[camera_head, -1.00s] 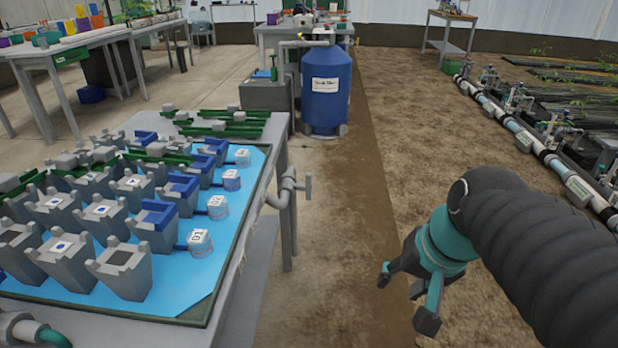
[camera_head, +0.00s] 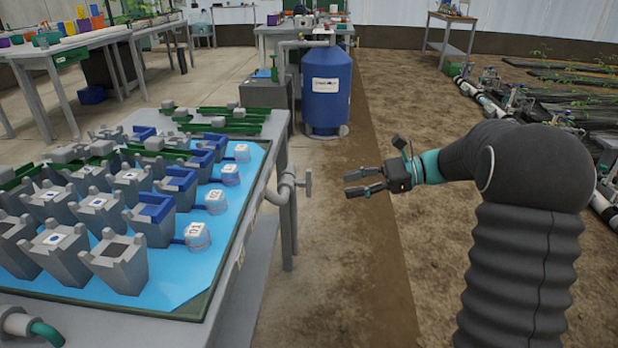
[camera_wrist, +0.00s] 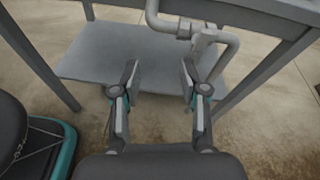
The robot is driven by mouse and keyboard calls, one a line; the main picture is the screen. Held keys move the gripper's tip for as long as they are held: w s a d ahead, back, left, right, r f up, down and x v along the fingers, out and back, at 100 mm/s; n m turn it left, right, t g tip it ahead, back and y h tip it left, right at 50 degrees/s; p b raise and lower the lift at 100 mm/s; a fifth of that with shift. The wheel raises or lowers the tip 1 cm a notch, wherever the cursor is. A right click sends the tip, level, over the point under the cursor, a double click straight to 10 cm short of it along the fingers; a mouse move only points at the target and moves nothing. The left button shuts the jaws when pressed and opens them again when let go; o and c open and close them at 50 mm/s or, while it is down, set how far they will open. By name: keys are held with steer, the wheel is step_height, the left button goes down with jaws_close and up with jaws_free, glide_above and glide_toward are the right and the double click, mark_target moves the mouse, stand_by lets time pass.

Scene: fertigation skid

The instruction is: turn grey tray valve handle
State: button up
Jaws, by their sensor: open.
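The grey valve handle (camera_head: 308,184) is a small upright T-shaped grip on the grey pipe (camera_head: 285,190) at the right side of the tray table. My gripper (camera_head: 348,184) is open and empty, to the right of the handle and apart from it, at about the same height in the picture. Its fingers point left toward the handle. In the wrist view, my open gripper (camera_wrist: 160,75) faces the table's side, and the grey pipe and valve (camera_wrist: 198,35) show above and right of the fingers. The handle's exact outline is hard to tell there.
The grey table (camera_head: 262,185) carries a blue tray (camera_head: 185,285) with several grey pots and labelled cups. A lower shelf (camera_wrist: 85,55) lies under it. A blue tank (camera_head: 326,95) stands behind. The floor between table and arm is clear.

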steer(key=w+d+f+m+y, duration=0.3)
steer(key=w, duration=0.3)
glide_above(309, 195)
steer(key=shift+w+a+r+t, duration=0.1)
steer(key=shift+w+r+t, duration=0.1)
steer(key=shift+w+t, duration=0.25)
jaws_close()
